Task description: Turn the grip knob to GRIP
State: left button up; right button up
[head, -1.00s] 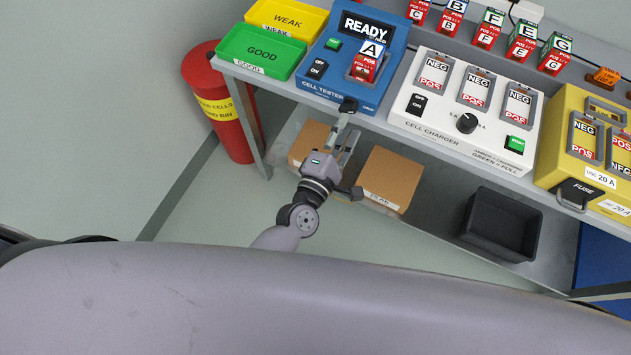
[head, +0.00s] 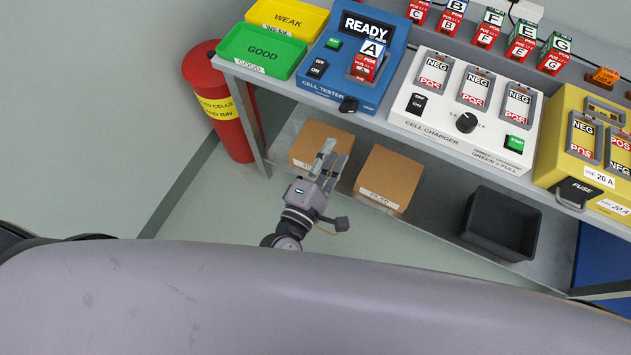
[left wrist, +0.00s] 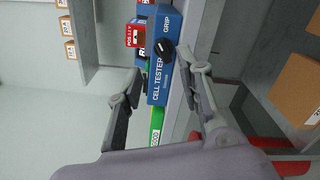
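The blue cell tester (head: 322,85) stands at the table's front edge with its screen reading READY. A cell marked A (head: 366,66) sits in its slot. The black grip knob (head: 348,104) is on the tester's front face; it also shows in the left wrist view (left wrist: 164,47), close to the word GRIP. I cannot tell its exact setting. My left gripper (head: 334,152) is below and in front of the knob, apart from it. In the left wrist view its fingers (left wrist: 160,68) are spread and empty, with the knob ahead between them. My right gripper is not in view.
A green GOOD tray (head: 228,51) and a yellow WEAK tray lie left of the tester. A white cell charger (head: 402,108) and a yellow fuse box (head: 559,145) stand to the right. Cardboard boxes (head: 388,179) and a black bin (head: 500,223) are on the lower shelf.

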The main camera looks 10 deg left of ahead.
pick_arm(q)
jog(key=v, duration=0.7)
jog(key=shift+s, duration=0.15)
dwell(0.4)
dwell(0.4)
jog(key=v, duration=1.2)
